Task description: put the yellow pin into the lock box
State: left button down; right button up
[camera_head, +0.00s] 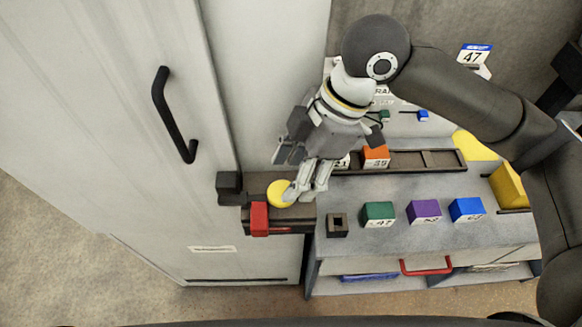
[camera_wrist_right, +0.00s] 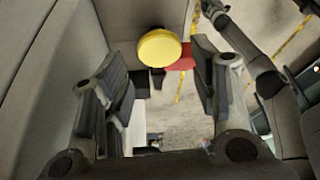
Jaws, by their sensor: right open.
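The yellow pin (camera_head: 280,194) shows a round yellow head on the dark lock box (camera_head: 292,213) fixed beside the cabinet door. In the right wrist view the yellow head (camera_wrist_right: 159,48) lies ahead, between and beyond the fingertips. My right gripper (camera_head: 306,194) is open at the lock box, its fingers just right of the yellow head. I cannot tell from the head view whether a finger touches it. The pin's shaft is hidden beneath the head. A red block (camera_head: 259,218) sits on the front of the lock box. My left gripper is not in view.
A bench (camera_head: 440,225) at right carries green (camera_head: 378,215), purple (camera_head: 424,211) and blue (camera_head: 466,210) blocks and a small dark square holder (camera_head: 337,225). An orange block (camera_head: 375,157) sits in a dark rack behind. The cabinet's black handle (camera_head: 174,115) sticks out at left.

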jog(key=p+v, duration=0.6)
jog(key=v, duration=0.1)
jog(key=shift+p, duration=0.3)
dwell(0.7)
